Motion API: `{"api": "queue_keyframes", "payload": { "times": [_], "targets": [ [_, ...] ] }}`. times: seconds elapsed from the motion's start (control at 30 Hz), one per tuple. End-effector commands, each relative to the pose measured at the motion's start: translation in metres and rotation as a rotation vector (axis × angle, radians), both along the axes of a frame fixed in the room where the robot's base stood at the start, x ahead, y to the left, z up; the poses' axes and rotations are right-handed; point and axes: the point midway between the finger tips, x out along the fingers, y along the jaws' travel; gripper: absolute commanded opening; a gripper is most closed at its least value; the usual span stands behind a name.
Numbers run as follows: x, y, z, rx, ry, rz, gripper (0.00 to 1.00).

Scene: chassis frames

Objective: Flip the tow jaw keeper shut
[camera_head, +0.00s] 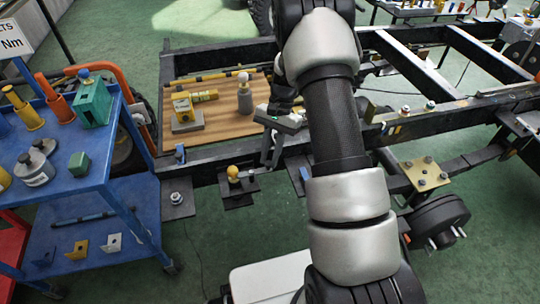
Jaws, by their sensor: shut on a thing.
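A small black bracket (240,190) with a yellow knob (233,173) sits at the near rail of the chassis frame; it may be the tow jaw, but I cannot make out the keeper for sure. My gripper (271,160) is just right of the yellow knob, at the near rail, with its grey fingers pointing down. The fingers are close together on something small that they hide. My arm comes down over the middle of the view and covers the frame behind it.
The black chassis frame (420,122) runs across the view. A wooden board (225,127) on it carries a yellow tool (190,103) and a grey knobbed post (244,96). A blue cart (85,195) with parts stands left. A yellowish bolted plate (425,174) is at right.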

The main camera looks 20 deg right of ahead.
Motion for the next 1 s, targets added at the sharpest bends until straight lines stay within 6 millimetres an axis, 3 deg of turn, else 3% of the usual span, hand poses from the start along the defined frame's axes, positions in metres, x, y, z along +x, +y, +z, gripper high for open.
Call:
{"api": "queue_keyframes", "payload": {
  "times": [0.13, 0.17, 0.27, 0.67, 0.77, 1.0],
  "targets": [
    [0.002, -0.001, 0.001, -0.001, -0.006, 0.0, 0.0],
    [0.002, -0.001, 0.001, -0.001, -0.006, 0.0, 0.22],
    [0.002, -0.001, 0.001, -0.001, -0.006, -0.001, 0.38],
    [0.003, -0.002, 0.007, 0.0, -0.004, -0.001, 0.39],
    [0.007, -0.006, 0.021, -0.001, -0.006, -0.002, 0.39],
    [0.023, -0.021, 0.074, -0.001, -0.008, -0.002, 0.39]
  ]
}}
